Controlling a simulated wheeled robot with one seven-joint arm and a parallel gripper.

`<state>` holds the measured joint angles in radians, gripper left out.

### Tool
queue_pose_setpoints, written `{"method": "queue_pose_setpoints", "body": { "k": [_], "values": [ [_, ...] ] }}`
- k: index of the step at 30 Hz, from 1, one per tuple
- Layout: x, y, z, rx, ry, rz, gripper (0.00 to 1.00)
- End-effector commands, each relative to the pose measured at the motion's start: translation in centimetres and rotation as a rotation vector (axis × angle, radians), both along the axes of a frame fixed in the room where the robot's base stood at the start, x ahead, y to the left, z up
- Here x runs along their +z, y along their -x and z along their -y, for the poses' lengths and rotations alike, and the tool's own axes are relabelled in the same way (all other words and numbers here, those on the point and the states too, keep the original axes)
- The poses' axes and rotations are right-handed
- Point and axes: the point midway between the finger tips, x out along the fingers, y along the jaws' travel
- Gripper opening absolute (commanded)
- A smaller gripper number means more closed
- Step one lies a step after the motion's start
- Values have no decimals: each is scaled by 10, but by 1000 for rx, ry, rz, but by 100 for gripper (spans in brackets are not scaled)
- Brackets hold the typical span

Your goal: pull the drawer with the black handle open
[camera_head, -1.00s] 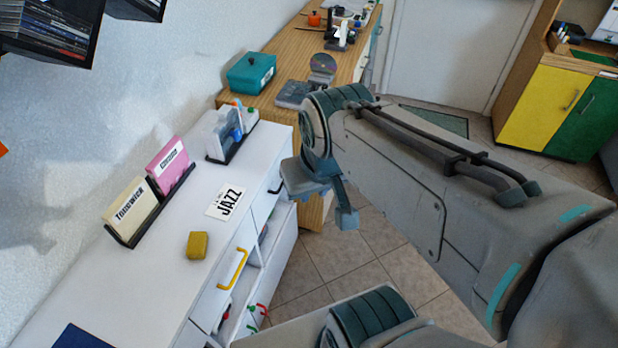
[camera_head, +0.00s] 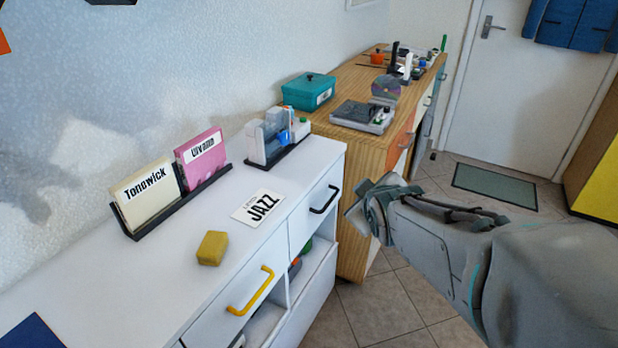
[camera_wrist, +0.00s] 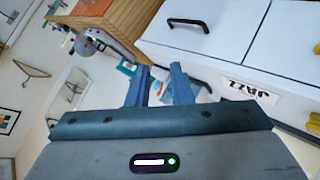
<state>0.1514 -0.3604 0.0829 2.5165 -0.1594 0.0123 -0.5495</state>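The black handle (camera_head: 325,199) is on a white drawer front (camera_head: 303,225) at the right end of the white cabinet. The drawer looks shut. My gripper (camera_head: 357,212) is just right of this drawer in the head view, apart from the handle. In the wrist view, where the scene appears upside down, my gripper's two fingers (camera_wrist: 160,85) stand apart with nothing held between them. The black handle (camera_wrist: 181,15) shows above the fingertips there, clear of them.
The yellow handle (camera_head: 250,292) is on the neighbouring drawer. On the cabinet top are a yellow block (camera_head: 212,248), a JAZZ card (camera_head: 258,206) and a black rack (camera_head: 277,153) of cases. A wooden cabinet (camera_head: 357,165) stands close behind my gripper. Tiled floor (camera_head: 390,300) is open in front.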

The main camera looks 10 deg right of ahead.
Motion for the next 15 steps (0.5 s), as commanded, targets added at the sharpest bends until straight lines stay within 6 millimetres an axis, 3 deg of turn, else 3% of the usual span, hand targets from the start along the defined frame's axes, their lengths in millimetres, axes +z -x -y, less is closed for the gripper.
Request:
{"method": "queue_pose_setpoints", "body": {
  "k": [1, 15],
  "values": [
    [-29, -7, 1, 23, 30, 28, 20],
    [-132, -56, -4, 248, 348, 353, 20]
  ]
}}
